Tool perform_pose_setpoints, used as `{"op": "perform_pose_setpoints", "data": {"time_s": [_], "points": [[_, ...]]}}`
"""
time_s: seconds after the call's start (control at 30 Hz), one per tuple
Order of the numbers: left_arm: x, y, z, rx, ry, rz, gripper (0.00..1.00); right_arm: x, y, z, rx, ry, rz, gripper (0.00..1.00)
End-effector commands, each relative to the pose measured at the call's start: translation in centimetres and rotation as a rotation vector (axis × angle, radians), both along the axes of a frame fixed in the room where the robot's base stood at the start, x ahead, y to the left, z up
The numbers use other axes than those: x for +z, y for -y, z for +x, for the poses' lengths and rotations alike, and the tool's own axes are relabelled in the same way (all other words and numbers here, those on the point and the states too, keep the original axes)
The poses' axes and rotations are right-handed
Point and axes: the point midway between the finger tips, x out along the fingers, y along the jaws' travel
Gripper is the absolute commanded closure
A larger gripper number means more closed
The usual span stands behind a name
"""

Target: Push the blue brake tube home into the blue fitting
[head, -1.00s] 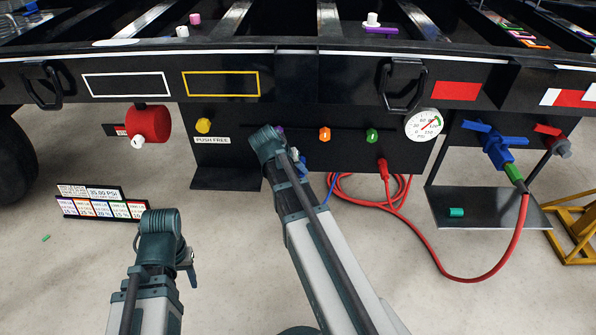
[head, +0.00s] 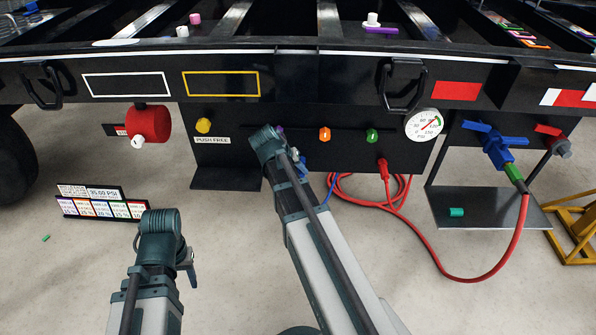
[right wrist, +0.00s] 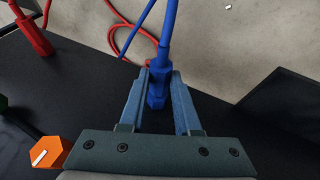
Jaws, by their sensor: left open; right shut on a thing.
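The blue brake tube (right wrist: 168,35) comes down from the top of the right wrist view to a thicker blue piece (right wrist: 157,90) between my right fingers. My right gripper (right wrist: 160,85) is shut on the tube's end. I cannot tell where tube ends and blue fitting begins, or how deep it sits. In the head view my right arm covers most of this spot; a bit of blue (head: 299,163) shows beside it, and the tube (head: 329,188) hangs below the panel. My left gripper (head: 190,268) is open and empty, low at the left, away from the panel.
The black panel (head: 345,155) carries an orange knob (head: 324,134), a green knob (head: 372,135) and a gauge (head: 424,125). A red hose (head: 440,262) loops over the floor at right. A price-style sign (head: 100,205) stands at left. Floor between the arms is clear.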

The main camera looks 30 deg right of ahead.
Motion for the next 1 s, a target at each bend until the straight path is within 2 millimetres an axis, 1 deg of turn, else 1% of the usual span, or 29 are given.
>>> {"op": "perform_pose_setpoints", "data": {"time_s": [0.8,0.83,0.97,1.0], "points": [[0.0,0.0,0.0,0.0,0.0,0.0,0.5,0.0,0.7,1.1,0.0,0.0,0.0,1.0],[0.0,0.0,0.0,0.0,0.0,0.0,0.5,0.0,0.7,1.1,0.0,0.0,0.0,0.67],[0.0,0.0,0.0,0.0,0.0,0.0,0.5,0.0,0.6,1.0,0.0,0.0,0.0,0.44],[0.0,0.0,0.0,0.0,0.0,0.0,0.5,0.0,0.6,1.0,0.0,0.0,0.0,0.36]]}}
